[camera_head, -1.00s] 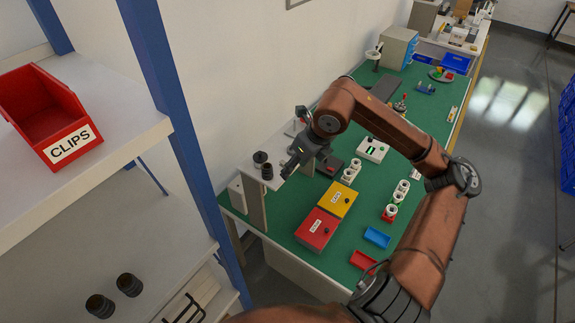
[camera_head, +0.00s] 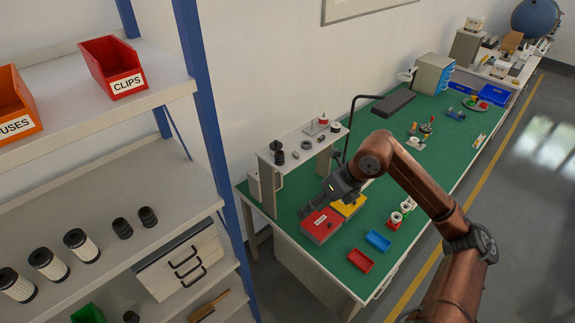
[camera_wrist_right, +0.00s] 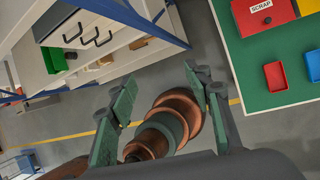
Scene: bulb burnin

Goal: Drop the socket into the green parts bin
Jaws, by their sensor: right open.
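The green bin (camera_head: 88,314) shows at the bottom edge in the head view, low on the left shelving and partly cut off. It also shows in the wrist view (camera_wrist_right: 54,60). Two dark ribbed cylinders, socket-like (camera_head: 122,228) (camera_head: 148,217), stand on the middle shelf; I cannot tell which part is the socket. A dark stacked part (camera_head: 278,156) stands on the small raised bench shelf. My right gripper (camera_head: 312,206) is in front of that shelf, near the red SCRAP box (camera_head: 318,226). Its fingers are apart and empty in the wrist view (camera_wrist_right: 160,82).
White-and-black cylinders (camera_head: 82,245) and a drawer unit (camera_head: 180,262) share the shelving with a red CLIPS bin (camera_head: 112,68). Blue (camera_head: 378,241) and red (camera_head: 361,260) trays lie on the green bench (camera_head: 330,275). A blue upright (camera_head: 203,120) stands between shelving and bench. Floor is clear at right.

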